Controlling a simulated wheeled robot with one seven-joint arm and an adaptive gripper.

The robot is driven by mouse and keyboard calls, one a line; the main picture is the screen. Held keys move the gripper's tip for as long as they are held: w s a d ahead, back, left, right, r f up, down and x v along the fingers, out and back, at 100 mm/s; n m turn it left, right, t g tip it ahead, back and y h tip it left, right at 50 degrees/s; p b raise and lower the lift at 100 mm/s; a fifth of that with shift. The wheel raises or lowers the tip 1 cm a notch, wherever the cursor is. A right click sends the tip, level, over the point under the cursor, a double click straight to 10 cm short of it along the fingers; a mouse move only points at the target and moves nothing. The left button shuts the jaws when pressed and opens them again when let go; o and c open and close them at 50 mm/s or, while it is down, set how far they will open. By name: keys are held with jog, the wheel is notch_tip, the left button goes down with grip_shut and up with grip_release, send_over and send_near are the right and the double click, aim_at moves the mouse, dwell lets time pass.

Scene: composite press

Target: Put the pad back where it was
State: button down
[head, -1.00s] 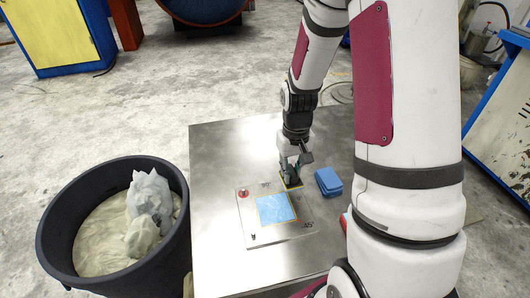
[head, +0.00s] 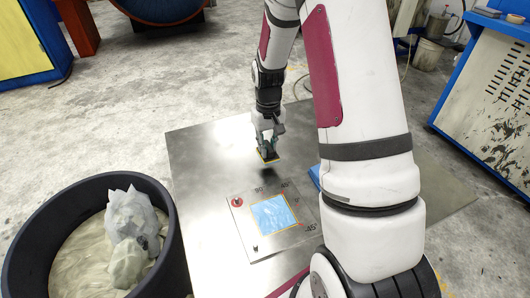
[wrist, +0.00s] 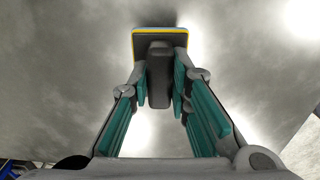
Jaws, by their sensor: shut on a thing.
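My gripper (head: 268,140) is shut on the pad (head: 268,157), a dark block with a yellow edge. In the wrist view, the teal-lined fingers (wrist: 160,95) close on the pad's dark upright grip, and the pad's flat plate (wrist: 160,36) with its yellow and blue edge lies beyond the fingertips. The pad is over the bare metal table, behind the marked plate (head: 240,222); I cannot tell how high above the table it is. The plate bears a blue sheet (head: 272,213) in an orange outline, with angle marks around it and a red knob (head: 237,202).
The metal table (head: 200,165) is clear on the left and back. A black bin (head: 165,235) with crumpled pale material stands to the left. A blue block (head: 314,177) is mostly hidden behind my arm. A blue cabinet (head: 490,110) stands at the right.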

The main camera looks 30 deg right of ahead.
jog(key=shift+w+f, duration=0.1)
jog(key=shift+w, duration=0.6)
jog(key=shift+f+b, duration=0.3)
jog(key=shift+f, duration=1.4)
jog(key=shift+f, duration=0.1)
jog(key=c, duration=1.5)
grip_release()
